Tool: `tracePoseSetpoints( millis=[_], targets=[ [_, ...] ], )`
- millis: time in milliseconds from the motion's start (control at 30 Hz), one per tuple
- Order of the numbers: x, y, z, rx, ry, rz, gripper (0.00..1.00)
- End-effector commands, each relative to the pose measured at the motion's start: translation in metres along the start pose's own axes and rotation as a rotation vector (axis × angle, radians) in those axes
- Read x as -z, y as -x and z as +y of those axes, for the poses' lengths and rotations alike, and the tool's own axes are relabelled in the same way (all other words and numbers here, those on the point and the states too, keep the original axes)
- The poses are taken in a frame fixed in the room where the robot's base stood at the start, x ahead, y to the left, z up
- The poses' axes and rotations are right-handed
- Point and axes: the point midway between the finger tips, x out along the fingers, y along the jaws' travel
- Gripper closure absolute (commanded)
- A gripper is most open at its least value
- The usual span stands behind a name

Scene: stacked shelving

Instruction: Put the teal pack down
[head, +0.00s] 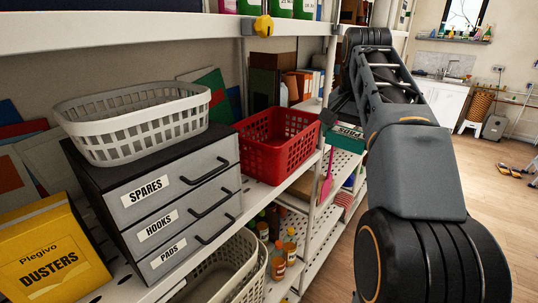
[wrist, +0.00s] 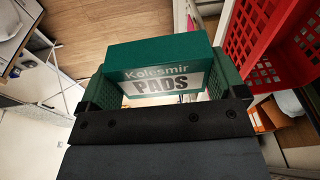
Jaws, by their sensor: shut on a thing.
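The teal pack (wrist: 158,52), lettered "Kolesmir PADS", is between the two fingers of my gripper (wrist: 163,82) in the wrist view. My gripper is shut on it. In the head view, part of the pack (head: 349,132) shows beyond the right end of the red basket, with its label upside down. My arm and gripper partly hide it there. It appears held in the air at the shelf's front side; I cannot see any surface touching it from below.
A red basket (head: 276,142) stands on the middle shelf, close to the pack; it also shows in the wrist view (wrist: 268,40). A grey drawer unit (head: 165,200) bears a white basket (head: 132,105). A yellow dusters box (head: 48,262) is left. Bottles (head: 278,262) stand below.

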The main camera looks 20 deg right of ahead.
Motion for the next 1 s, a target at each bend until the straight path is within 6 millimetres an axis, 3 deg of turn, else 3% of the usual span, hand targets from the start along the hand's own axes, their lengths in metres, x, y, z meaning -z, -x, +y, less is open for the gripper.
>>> tracePoseSetpoints(
  millis=[200,767,833,1000],
  targets=[
    [-0.005,-0.021,-0.043,0.311,-0.046,0.013,0.37],
    [0.004,-0.023,-0.206,0.299,-0.038,0.013,0.37],
    [0.0,-0.049,-0.209,0.295,-0.043,0.011,0.37],
    [-0.004,-0.082,-0.218,0.297,-0.044,0.013,0.37]
  ],
)
